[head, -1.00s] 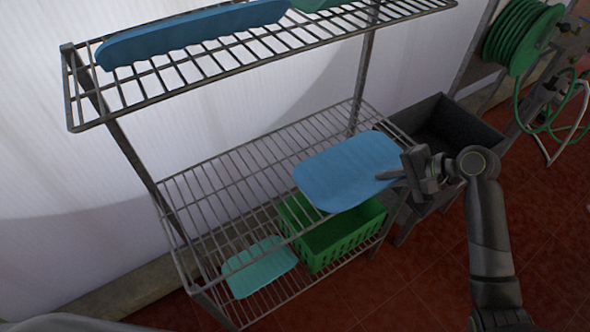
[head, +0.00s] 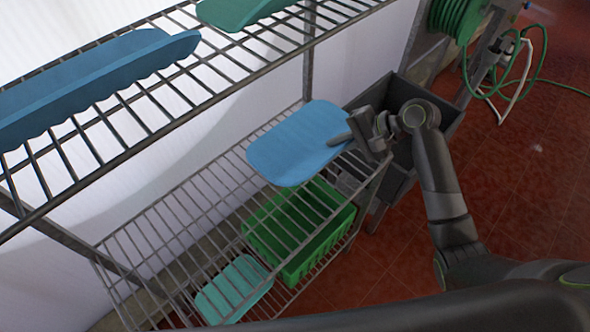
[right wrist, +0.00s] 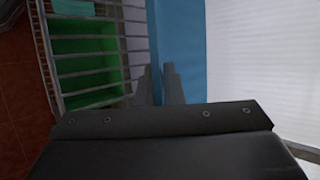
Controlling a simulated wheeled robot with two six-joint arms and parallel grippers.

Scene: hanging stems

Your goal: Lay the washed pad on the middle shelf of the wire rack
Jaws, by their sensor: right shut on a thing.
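The blue pad (head: 298,144) is held flat at the right end of the wire rack, over the middle shelf (head: 190,214). My right gripper (head: 346,138) is shut on the pad's right edge. In the right wrist view the gripper's fingers (right wrist: 160,84) close on the blue pad (right wrist: 183,40). I cannot tell whether the pad touches the shelf wires. My left gripper is not in view.
The top shelf (head: 140,110) bears a blue pad (head: 90,85) and a green pad (head: 240,12). The lower shelf holds a green basket (head: 298,228) and a teal pad (head: 234,290). A dark sink (head: 440,98) and a hose reel (head: 458,18) stand at right. The middle shelf's left part is bare.

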